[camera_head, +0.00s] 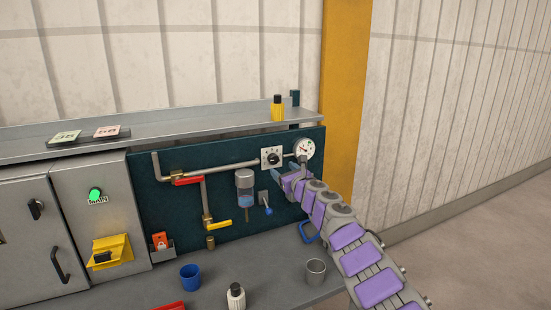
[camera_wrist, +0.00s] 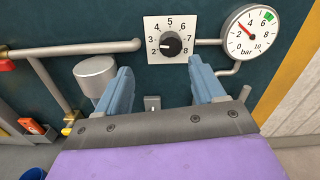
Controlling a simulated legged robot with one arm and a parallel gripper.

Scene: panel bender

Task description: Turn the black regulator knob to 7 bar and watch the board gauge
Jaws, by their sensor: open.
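The black regulator knob (camera_wrist: 171,46) sits on a white square dial plate (camera_wrist: 154,56) numbered 2 to 8. The plate also shows in the head view (camera_head: 264,158). In the head view my gripper (camera_head: 280,172) is just beneath the plate.
Grey pipes run to both sides of the dial plate. A filter bowl (camera_head: 244,182) hangs left of my gripper. Red (camera_head: 186,180) and yellow (camera_head: 219,228) valve handles are farther left. A blue cup (camera_head: 190,277), a metal cup (camera_head: 316,271) and a bottle (camera_head: 235,296) stand on the bench.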

